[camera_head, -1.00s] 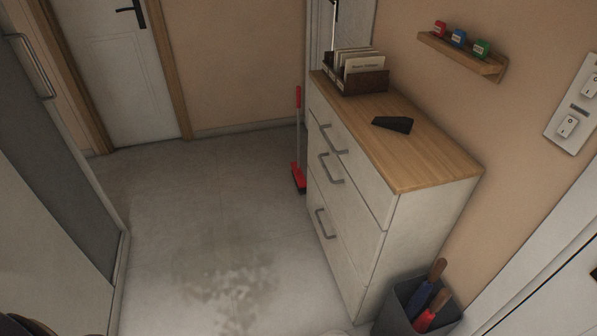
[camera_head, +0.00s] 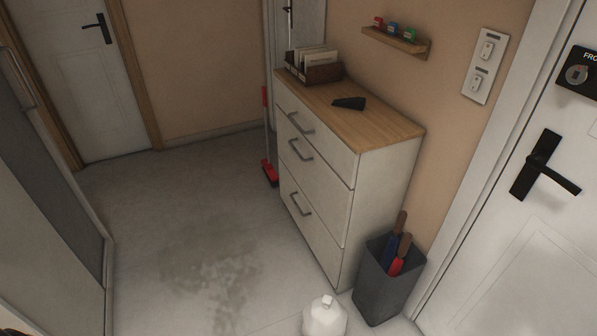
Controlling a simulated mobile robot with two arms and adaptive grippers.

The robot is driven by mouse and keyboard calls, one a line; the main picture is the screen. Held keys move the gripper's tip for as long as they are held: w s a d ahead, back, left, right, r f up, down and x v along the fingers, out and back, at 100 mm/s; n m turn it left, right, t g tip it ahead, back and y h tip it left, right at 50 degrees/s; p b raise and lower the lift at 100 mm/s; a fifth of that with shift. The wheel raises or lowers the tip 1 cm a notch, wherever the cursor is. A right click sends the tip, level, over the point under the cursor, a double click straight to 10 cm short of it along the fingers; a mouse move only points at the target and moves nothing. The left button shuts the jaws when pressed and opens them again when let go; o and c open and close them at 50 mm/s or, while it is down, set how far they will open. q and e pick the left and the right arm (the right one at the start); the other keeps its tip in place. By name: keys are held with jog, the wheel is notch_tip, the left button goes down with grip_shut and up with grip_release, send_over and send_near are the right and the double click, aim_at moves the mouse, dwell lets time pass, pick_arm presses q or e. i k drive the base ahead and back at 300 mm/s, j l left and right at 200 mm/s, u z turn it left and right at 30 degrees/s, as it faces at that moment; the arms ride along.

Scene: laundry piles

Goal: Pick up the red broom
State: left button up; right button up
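The red broom (camera_head: 267,168) stands upright on the floor just left of the white dresser, toward the back of the room. Its head is red with dark bristles, and its thin handle has a red grip at the top. It leans close to the dresser's far end.
The white dresser (camera_head: 320,203) with a wooden top stands along the right wall. A grey bin (camera_head: 376,291) with umbrellas and a white bag (camera_head: 324,318) sit on the floor before it. The floor (camera_head: 150,225) left of the dresser is clear, with a damp-looking stain.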

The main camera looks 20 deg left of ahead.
aim_at(270, 170)
jog(key=i+j+z, duration=0.1)
jog(key=j+z, duration=0.15)
jog(key=z, duration=0.2)
jog(key=i+j+z, duration=0.1)
jog(key=j+z, duration=0.15)
jog(key=z, duration=0.2)
jog(key=j+z, duration=0.25)
jog(key=z, duration=0.25)
jog(key=j, duration=3.1)
